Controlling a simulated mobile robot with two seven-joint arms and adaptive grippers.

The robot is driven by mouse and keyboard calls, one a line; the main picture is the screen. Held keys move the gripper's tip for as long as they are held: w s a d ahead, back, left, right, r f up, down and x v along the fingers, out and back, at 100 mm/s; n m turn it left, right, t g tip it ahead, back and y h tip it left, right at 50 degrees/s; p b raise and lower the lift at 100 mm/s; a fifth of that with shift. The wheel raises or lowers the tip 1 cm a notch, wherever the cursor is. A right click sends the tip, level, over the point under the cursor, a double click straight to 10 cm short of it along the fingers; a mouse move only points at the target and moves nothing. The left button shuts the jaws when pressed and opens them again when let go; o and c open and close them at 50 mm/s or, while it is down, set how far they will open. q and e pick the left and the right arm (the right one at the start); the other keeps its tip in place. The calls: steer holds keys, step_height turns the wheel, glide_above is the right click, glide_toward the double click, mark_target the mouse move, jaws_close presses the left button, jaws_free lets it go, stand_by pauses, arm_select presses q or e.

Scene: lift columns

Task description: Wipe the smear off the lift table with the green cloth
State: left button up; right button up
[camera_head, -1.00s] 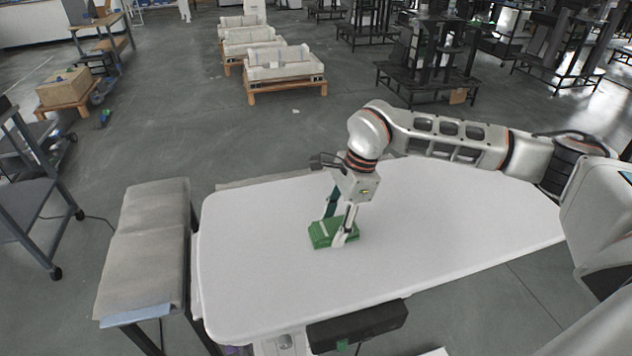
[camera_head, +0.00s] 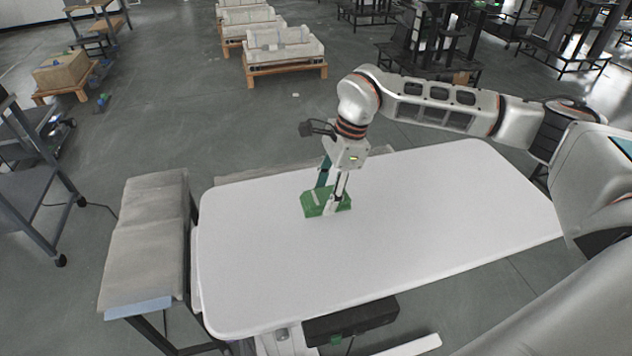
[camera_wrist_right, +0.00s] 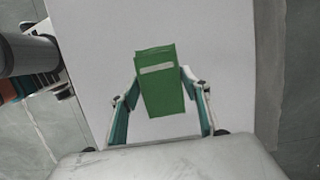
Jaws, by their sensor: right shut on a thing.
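The lift table (camera_head: 420,220) has a plain white top, and no smear shows on it in either view. The green cloth (camera_head: 313,203) looks like a folded block on or just above the top, left of the middle and towards the far edge. My right gripper (camera_head: 327,200) points down and is shut on the cloth. In the right wrist view the cloth (camera_wrist_right: 160,95) sits between the two fingers, with a pale stripe across it. The table under the cloth is hidden. My left gripper is not in view.
A grey padded bench (camera_head: 147,240) stands close to the table's left edge. A grey cart (camera_head: 30,190) is farther left. Crates on wooden pallets (camera_head: 285,62) and dark racks stand well behind. The tabletop right of and in front of the cloth is clear.

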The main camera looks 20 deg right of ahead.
steer(key=shift+r+p, duration=0.65)
steer(key=shift+r, duration=0.55)
